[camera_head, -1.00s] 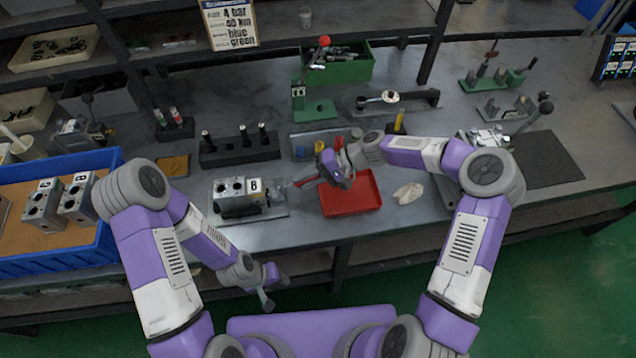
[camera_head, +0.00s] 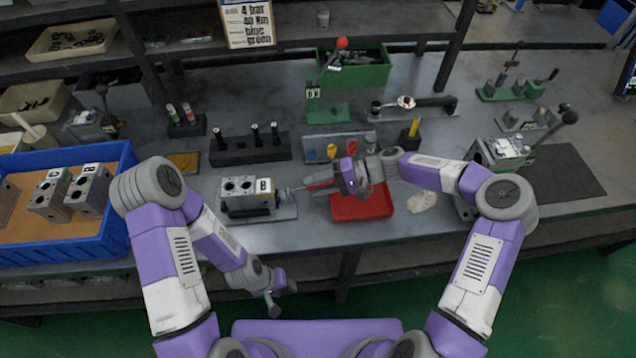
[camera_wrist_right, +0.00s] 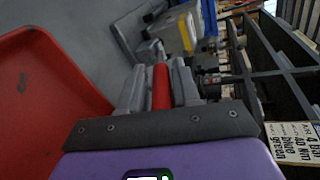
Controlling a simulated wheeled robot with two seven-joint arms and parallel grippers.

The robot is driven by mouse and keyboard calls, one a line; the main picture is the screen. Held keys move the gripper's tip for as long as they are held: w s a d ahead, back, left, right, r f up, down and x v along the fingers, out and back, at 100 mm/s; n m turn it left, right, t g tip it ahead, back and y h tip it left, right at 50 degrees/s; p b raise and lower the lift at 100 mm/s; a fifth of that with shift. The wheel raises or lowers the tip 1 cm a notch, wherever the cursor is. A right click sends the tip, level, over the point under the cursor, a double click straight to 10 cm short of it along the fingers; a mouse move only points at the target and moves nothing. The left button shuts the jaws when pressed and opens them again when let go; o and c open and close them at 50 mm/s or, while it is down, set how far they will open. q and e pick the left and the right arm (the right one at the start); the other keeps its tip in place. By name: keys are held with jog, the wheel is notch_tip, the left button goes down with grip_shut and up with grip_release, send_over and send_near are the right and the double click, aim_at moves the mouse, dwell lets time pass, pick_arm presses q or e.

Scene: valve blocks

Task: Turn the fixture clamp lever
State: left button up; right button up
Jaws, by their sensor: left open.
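The fixture (camera_head: 285,213) holds a grey valve block (camera_head: 248,193) marked B, left of centre in the head view. The clamp lever (camera_head: 319,186) with its red handle extends right from the fixture. In the right wrist view the red handle (camera_wrist_right: 161,88) lies between the two fingers. My right gripper (camera_head: 336,184) is shut on this handle, above the red tray; its fingers (camera_wrist_right: 160,80) flank the handle closely. My left gripper (camera_head: 282,298) is open and empty, below the bench's front edge, away from the fixture.
A red tray (camera_head: 362,208) lies just under the right gripper. A blue crate (camera_head: 70,250) with valve blocks stands at left. A black rack (camera_head: 250,150) with several pins is behind the fixture. A pale crumpled cloth (camera_head: 422,201) lies right of the tray.

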jog(key=shift+o, duration=0.9)
jog(key=shift+w, duration=0.1)
jog(key=p+v, duration=0.1)
jog(key=v, duration=0.6)
jog(key=shift+d, duration=0.35)
